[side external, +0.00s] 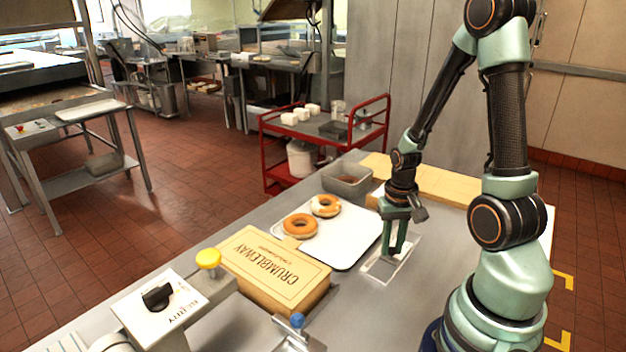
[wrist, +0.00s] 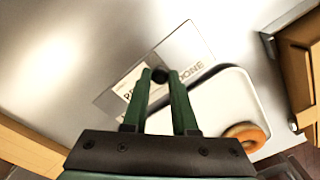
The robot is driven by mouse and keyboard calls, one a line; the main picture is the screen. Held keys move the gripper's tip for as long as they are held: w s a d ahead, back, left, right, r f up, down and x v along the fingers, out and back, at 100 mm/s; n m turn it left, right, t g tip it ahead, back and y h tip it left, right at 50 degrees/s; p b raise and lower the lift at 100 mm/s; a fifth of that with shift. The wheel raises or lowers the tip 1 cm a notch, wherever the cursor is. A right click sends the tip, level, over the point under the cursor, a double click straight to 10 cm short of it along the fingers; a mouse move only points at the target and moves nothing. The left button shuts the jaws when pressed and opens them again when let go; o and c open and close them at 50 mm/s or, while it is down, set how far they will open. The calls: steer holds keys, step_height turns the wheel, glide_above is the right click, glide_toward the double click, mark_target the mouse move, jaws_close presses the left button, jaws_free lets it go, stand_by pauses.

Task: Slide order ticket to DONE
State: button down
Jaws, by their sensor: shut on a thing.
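A pale flat panel (wrist: 186,48) with a lettered strip lies on the metal counter. "DONE" (wrist: 190,70) reads toward the right of the strip in the wrist view, and partly hidden letters show at its left. The panel also shows in the side view (side external: 377,272). My gripper (wrist: 160,77) is shut on a small dark round knob (wrist: 160,73), which stands about mid-panel between the green fingertips. The gripper in the side view (side external: 395,252) points down over the panel. I cannot make out a separate order ticket; the fingers hide part of the strip.
A white tray (side external: 352,250) with glazed doughnuts (side external: 300,225) lies beside the panel. A cardboard CRUMBLEWAY box (side external: 280,272), a yellow button (side external: 208,258) and a black dial (side external: 157,296) stand nearer the camera. A grey bin (side external: 347,182) is behind. Bare counter (wrist: 60,50) lies left in the wrist view.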

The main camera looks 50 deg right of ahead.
steer(key=a, duration=0.6)
steer(key=c, duration=0.7)
jaws_free()
step_height(320, 180, up, 12)
steer(key=shift+r, duration=0.1)
steer(key=shift+a, duration=0.1)
